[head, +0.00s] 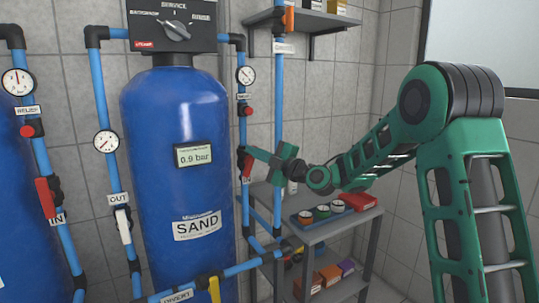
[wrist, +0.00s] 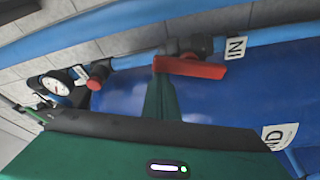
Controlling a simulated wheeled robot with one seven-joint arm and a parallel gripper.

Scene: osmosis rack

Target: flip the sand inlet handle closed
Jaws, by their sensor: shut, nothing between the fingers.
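The sand inlet handle (wrist: 195,67) is a red lever on a dark valve body (wrist: 190,46). The valve is on the blue pipe to the right of the sand tank (head: 180,130), beside an IN label (wrist: 237,46). The lever lies roughly along the pipe, at a slight angle to it. In the head view the lever (head: 247,164) is partly hidden by my gripper (head: 250,152). In the wrist view my gripper (wrist: 162,82) is shut and empty, with its fingertips at the lever's left end. I cannot tell whether they touch it.
A red knob (wrist: 98,75) and a gauge (wrist: 57,84) sit on the same pipe above the valve. A second vertical blue pipe (head: 278,110) stands close to the right. A shelf cart (head: 335,222) with cans and boxes stands below my arm.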

